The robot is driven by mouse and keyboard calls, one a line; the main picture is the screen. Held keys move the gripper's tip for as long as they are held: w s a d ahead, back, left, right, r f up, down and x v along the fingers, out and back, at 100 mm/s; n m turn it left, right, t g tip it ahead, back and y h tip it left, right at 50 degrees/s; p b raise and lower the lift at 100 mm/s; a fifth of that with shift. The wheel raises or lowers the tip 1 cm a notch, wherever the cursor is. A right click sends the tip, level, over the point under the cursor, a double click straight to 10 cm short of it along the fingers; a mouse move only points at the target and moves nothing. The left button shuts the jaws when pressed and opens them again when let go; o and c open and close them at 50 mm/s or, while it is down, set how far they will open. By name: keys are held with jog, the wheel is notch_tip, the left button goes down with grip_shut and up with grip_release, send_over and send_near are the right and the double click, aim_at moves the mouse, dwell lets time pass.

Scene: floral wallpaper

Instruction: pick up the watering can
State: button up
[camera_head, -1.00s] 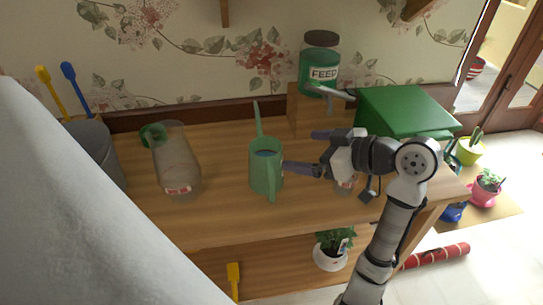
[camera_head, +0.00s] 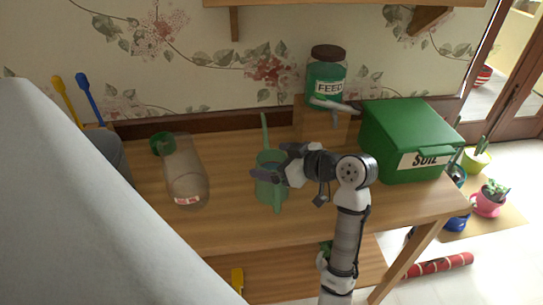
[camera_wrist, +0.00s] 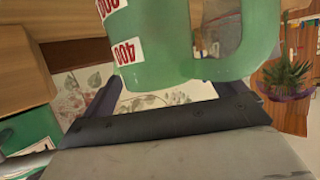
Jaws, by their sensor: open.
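The green watering can (camera_head: 268,188) stands upright on the wooden bench, its thin spout pointing up and back. My gripper (camera_head: 262,175) is at the can in the head view and covers part of its upper body. In the wrist view the can's green body (camera_wrist: 165,45) fills the top middle, with red-and-white measure labels on it and a handle-like loop at its right. My gripper (camera_wrist: 165,95) is open there, with a finger on each side of the can's lower visible part. Whether the fingers touch the can is unclear.
A green SOIL box (camera_head: 405,140) is at the right. A FEED jar (camera_head: 327,75) stands on a wooden block behind. Bench front (camera_head: 230,235) is clear.

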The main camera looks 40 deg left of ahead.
jog(key=shift+c, duration=0.3)
jog(key=shift+r, duration=0.1)
jog(key=c, duration=1.9)
jog(key=shift+r, duration=0.15)
